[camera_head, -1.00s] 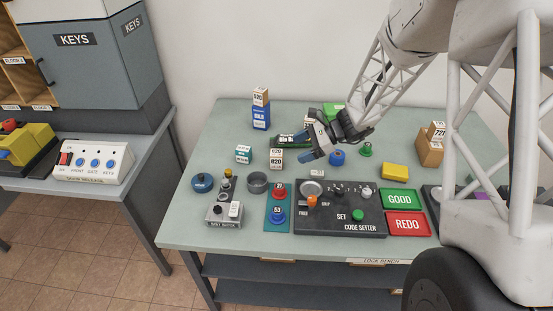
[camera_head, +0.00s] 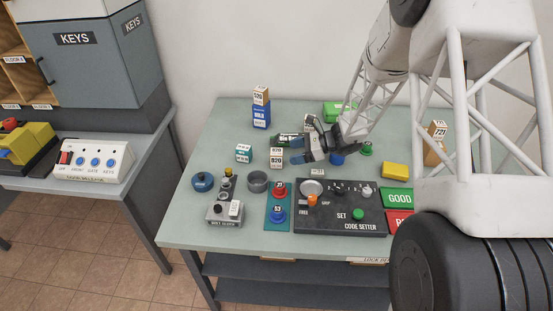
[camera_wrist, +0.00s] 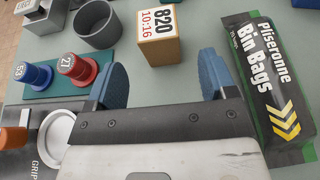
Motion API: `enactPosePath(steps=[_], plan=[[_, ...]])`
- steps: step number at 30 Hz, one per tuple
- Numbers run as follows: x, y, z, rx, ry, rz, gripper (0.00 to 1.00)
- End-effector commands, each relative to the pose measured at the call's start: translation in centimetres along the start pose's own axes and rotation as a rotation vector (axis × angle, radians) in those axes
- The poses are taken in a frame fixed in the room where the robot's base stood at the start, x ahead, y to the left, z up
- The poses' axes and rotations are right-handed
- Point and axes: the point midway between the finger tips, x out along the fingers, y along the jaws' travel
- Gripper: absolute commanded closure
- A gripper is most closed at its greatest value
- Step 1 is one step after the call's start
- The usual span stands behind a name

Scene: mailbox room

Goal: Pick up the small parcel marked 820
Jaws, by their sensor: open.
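The small parcel marked 820 (camera_head: 276,158) is a light brown box with white printed faces. It stands upright on the bench, left of my gripper. In the wrist view the 820 parcel (camera_wrist: 158,40) shows "820 10:16" on its white top, just beyond the fingertips. My gripper (camera_head: 306,142) is open, with blue fingers pointing left toward the parcel. In the wrist view my gripper (camera_wrist: 163,68) has its fingers apart with nothing between them. The parcel lies ahead of the gap, not touching the fingers as far as I can see.
A Bin Bags pack (camera_wrist: 270,80) lies close beside the right finger in the wrist view. A grey cup (camera_head: 257,182), a teal-white box (camera_head: 243,153), red and blue stamps (camera_head: 278,203) and the code setter panel (camera_head: 345,215) are near.

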Motion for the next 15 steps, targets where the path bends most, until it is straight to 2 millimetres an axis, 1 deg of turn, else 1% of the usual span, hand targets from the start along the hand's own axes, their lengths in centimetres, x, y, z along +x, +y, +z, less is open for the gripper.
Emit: enactPosePath(steps=[7,10,15], plan=[[1.9,0.0,-0.1,0.0,0.001,0.001,0.22],[2.2,0.0,-0.1,0.0,0.001,0.001,0.22],[2.2,0.0,0.0,0.0,0.001,0.0,0.22]])
